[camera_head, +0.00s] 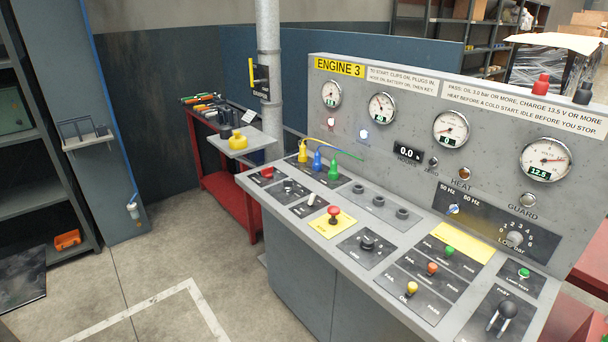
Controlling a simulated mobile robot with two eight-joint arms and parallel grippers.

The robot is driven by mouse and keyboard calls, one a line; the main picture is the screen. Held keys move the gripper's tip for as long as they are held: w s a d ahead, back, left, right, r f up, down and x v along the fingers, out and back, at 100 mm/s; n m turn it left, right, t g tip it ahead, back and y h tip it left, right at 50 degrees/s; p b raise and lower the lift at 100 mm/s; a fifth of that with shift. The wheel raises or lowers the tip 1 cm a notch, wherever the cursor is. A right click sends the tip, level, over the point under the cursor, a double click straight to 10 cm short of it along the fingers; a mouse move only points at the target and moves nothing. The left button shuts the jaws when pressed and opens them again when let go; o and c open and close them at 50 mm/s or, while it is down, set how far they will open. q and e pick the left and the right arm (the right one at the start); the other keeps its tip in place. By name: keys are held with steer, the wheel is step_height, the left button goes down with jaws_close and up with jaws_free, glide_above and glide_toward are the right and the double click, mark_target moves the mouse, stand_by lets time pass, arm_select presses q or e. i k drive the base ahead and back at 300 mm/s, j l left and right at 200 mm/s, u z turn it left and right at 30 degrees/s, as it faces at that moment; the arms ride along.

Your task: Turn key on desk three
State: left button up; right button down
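The desk (285,222) marked "ENGINE 3" is a grey control console with a sloped top and an upright gauge panel (345,100). On its left part are a red knob (267,172), a small dark switch plate (290,188) and a plate with a pale lever (311,199). A red mushroom button (334,211) stands on a yellow plate. A black rotary knob (367,243) sits right of it. I cannot tell for certain which control is the key. Yellow, blue and green plugs (318,160) stand at the back left with cables. Neither gripper is in view.
A red lever (505,314) is not seen; a black-knobbed lever stands at the desk's right end. A small shelf (243,143) with a yellow item juts out beside a grey pole (268,60). A red tool bench (228,195) stands behind. The floor at front left is clear.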

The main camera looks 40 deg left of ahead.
mark_target(288, 184)
steer(key=i+j+z, duration=0.15)
steer(key=j, duration=0.4)
steer(key=i+j+z, duration=0.15)
steer(key=j, duration=0.9)
steer(key=i+j, duration=0.1)
steer(key=j, duration=0.45)
steer(key=i+z, duration=0.05)
